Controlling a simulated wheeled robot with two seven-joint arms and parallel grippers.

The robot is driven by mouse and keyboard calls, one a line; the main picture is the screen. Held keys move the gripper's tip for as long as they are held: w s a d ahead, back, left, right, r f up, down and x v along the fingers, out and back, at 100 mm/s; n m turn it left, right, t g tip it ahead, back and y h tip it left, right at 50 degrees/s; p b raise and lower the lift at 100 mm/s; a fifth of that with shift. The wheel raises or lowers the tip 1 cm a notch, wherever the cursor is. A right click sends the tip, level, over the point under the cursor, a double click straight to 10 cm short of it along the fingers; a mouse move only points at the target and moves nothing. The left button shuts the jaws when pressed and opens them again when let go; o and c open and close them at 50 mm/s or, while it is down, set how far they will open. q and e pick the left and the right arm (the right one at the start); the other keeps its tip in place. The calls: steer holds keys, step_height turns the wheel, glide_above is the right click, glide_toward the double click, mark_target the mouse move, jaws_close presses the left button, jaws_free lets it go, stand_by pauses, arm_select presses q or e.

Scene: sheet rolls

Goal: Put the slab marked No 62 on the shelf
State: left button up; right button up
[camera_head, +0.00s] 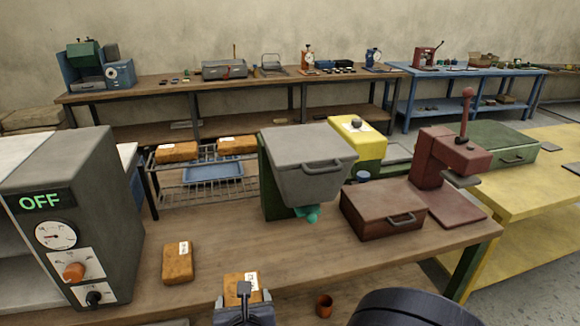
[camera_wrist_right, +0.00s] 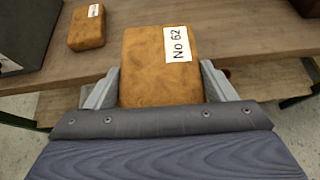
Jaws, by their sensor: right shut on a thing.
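The orange-brown slab marked No 62 (camera_wrist_right: 158,68) is between the two jaws of my right gripper (camera_wrist_right: 160,88), which is shut on it. In the head view the slab (camera_head: 235,278) shows at the bottom middle, partly hidden by my right gripper (camera_head: 243,297). It is at the front edge of the wooden bench; whether it touches the bench I cannot tell. The wire shelf (camera_head: 206,190) stands beyond the bench, with two labelled slabs (camera_head: 177,151) (camera_head: 237,144) on its upper level and a blue tray (camera_head: 212,173) beneath. My left gripper is not in view.
Another labelled slab (camera_head: 177,263) lies on the bench (camera_head: 330,262), beside the grey machine reading OFF (camera_head: 75,210). A grey-lidded hopper (camera_head: 306,162), a brown box (camera_head: 383,208) and a red press (camera_head: 445,165) stand to the right.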

steer(key=w+d+m+h, duration=0.2)
steer(key=w+d+h, duration=0.1)
steer(key=d, duration=1.2)
steer(key=w+d+r+m+h, duration=0.1)
steer(key=w+d+m+h, duration=0.2)
steer(key=d, duration=1.2)
steer(key=shift+w+r+m, duration=0.2)
steer(key=shift+w+m, duration=0.1)
steer(key=shift+w, duration=0.8)
